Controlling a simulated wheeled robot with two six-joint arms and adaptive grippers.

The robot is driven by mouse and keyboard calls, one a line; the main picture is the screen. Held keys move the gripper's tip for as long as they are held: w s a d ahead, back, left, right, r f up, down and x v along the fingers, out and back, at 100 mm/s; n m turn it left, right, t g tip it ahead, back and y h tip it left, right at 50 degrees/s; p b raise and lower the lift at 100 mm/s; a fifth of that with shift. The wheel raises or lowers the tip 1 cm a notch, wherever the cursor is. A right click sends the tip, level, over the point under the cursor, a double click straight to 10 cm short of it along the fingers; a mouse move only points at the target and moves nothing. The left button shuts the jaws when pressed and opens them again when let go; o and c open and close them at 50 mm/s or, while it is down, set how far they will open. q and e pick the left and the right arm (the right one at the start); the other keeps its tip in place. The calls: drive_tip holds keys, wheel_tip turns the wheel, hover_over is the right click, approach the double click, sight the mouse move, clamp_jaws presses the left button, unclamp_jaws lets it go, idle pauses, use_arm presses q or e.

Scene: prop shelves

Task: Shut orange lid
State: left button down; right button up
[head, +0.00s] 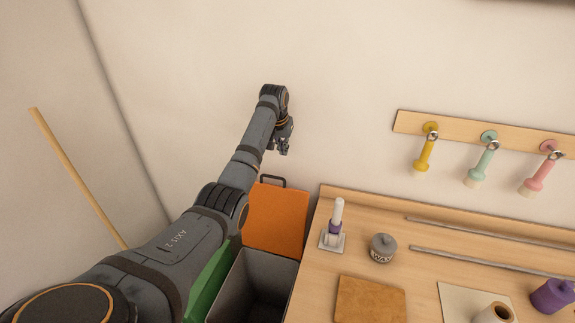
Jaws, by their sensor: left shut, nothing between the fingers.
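The orange lid (276,219) stands raised at the back of a dark grey bin (257,287), leaning toward the wall. A dark handle (271,181) sticks up from the lid's top edge. The bin's inside shows, so it is open. My left gripper (284,150) is shut and empty, in the air above the lid's handle and apart from it in the picture. My left arm reaches in from the lower left and covers the left side of the bin area. My right gripper is not in view.
A wooden bench (325,275) to the right holds a candle (337,216), a wax tin (383,248) and a brown board (370,299). A wall rail (490,134) carries hanging tools. A green container (208,283) is left of the bin. A wooden pole (77,178) leans at the left.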

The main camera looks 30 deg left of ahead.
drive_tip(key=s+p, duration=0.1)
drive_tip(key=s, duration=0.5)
use_arm(q)
drive_tip(key=x, duration=0.6)
drive_tip(key=shift+f, duration=0.3)
drive_tip(key=shift+b+x, duration=0.45)
drive_tip(key=shift+x, duration=0.65)
drive_tip(key=shift+f, duration=0.3)
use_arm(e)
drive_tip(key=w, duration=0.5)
use_arm(q)
drive_tip(key=s+p, duration=0.2)
drive_tip(key=s+d+p, duration=0.1)
drive_tip(key=p, duration=0.1)
drive_tip(key=shift+s, duration=0.35)
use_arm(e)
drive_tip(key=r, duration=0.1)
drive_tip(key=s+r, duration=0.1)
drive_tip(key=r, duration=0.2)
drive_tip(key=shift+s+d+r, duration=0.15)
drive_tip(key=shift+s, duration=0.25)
